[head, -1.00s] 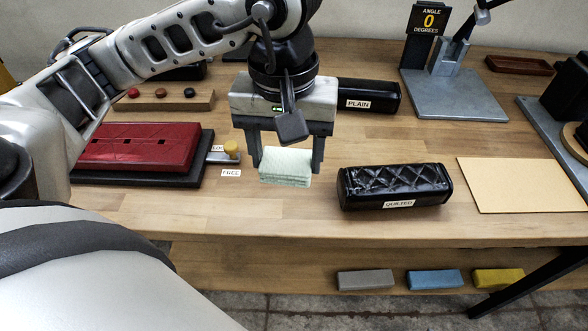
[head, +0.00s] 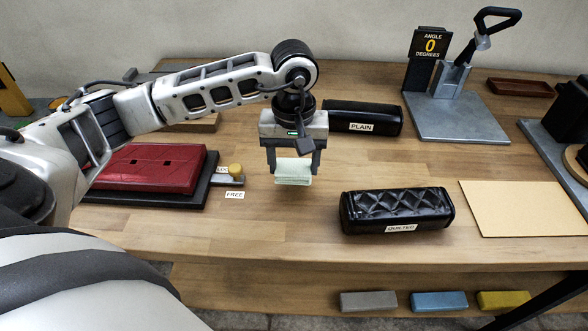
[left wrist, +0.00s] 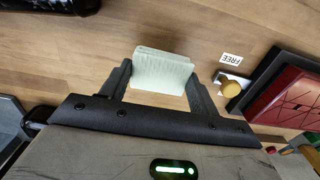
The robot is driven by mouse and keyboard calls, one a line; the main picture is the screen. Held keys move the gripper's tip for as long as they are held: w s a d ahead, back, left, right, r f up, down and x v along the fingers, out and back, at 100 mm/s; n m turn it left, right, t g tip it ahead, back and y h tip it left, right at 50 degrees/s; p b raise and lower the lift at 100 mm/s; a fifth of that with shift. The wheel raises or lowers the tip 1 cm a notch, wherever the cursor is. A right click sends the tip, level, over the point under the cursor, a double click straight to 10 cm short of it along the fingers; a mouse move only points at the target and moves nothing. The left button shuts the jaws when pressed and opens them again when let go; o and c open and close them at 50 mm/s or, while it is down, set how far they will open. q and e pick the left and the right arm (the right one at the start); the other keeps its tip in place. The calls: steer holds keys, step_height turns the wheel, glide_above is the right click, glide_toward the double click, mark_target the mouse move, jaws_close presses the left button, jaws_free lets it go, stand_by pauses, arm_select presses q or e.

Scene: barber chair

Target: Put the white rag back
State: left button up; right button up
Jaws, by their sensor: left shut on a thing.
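The white rag (head: 292,172) is a folded, pale, slightly greenish block in the head view. It also shows in the left wrist view (left wrist: 162,70). My left gripper (head: 294,169) points down and is shut on the rag, one finger at each side. The rag is over the table between the red pad and the quilted black block. I cannot tell whether its underside touches the table. My right gripper is not in view.
A red pad on a black base (head: 155,168) with a yellow knob (head: 235,169) is left of the rag. The QUILTED block (head: 396,210) is at right front, the PLAIN block (head: 362,117) behind. Bare wood (head: 270,225) lies in front.

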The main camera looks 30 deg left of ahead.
mark_target(294, 165)
arm_select(q)
steer(key=shift+w+a+f, duration=0.1)
steer(key=shift+w+f, duration=0.05)
steer(key=shift+f, duration=0.25)
step_height(294, 165, down, 2)
steer(key=shift+f+p, duration=0.2)
steer(key=shift+p, duration=0.4)
steer(key=shift+f+b, duration=0.3)
steer(key=o, duration=0.5)
steer(key=shift+f, duration=0.1)
steer(key=o, duration=0.4)
steer(key=shift+o, duration=0.2)
steer(key=shift+r, duration=0.3)
step_height(294, 165, up, 12)
steer(key=shift+b, duration=0.65)
